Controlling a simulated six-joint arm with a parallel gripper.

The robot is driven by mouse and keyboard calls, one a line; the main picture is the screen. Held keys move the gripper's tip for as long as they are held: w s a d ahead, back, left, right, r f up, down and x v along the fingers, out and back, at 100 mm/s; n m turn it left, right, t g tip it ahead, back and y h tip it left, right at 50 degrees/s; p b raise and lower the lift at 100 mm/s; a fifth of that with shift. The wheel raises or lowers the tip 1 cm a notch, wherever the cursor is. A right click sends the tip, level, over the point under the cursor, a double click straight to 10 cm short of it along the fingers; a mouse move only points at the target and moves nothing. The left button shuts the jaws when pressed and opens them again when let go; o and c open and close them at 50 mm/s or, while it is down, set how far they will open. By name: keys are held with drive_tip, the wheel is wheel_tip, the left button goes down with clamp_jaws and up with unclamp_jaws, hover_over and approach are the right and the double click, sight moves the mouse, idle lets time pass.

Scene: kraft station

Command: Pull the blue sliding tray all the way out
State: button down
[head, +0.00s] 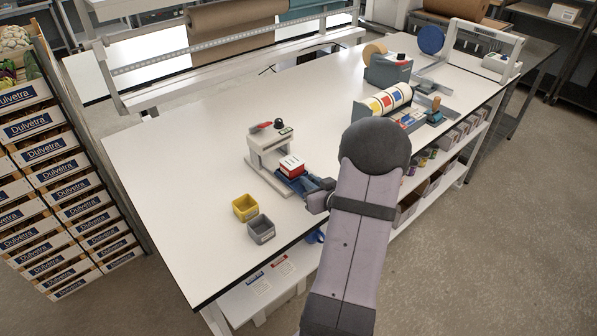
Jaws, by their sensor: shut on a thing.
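The blue sliding tray (285,183) sits at the base of a small grey-white press (262,158) near the table's front edge. A red and white block (292,165) shows above the tray, under the press's head. My gripper (318,190) is at the tray's right, front end and is shut on it. My arm hides part of the gripper, and the fingertips are small and dark, so the exact grip on the tray is hard to make out. How far the tray extends from the press is partly hidden.
A yellow bin (245,208) and a grey bin (261,230) stand left of my gripper on the white table (190,190). A label roll machine (388,103) and a tape dispenser (388,70) stand farther back at right. The table's left side is clear.

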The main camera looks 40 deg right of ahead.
drive_tip(key=shift+s+f, duration=0.1)
drive_tip(key=shift+s, duration=0.05)
drive_tip(key=c, duration=1.8)
unclamp_jaws()
drive_tip(key=shift+o, duration=0.2)
drive_tip(key=shift+s, duration=0.15)
drive_tip(key=shift+b+v, duration=0.8)
drive_tip(key=shift+v, duration=2.85)
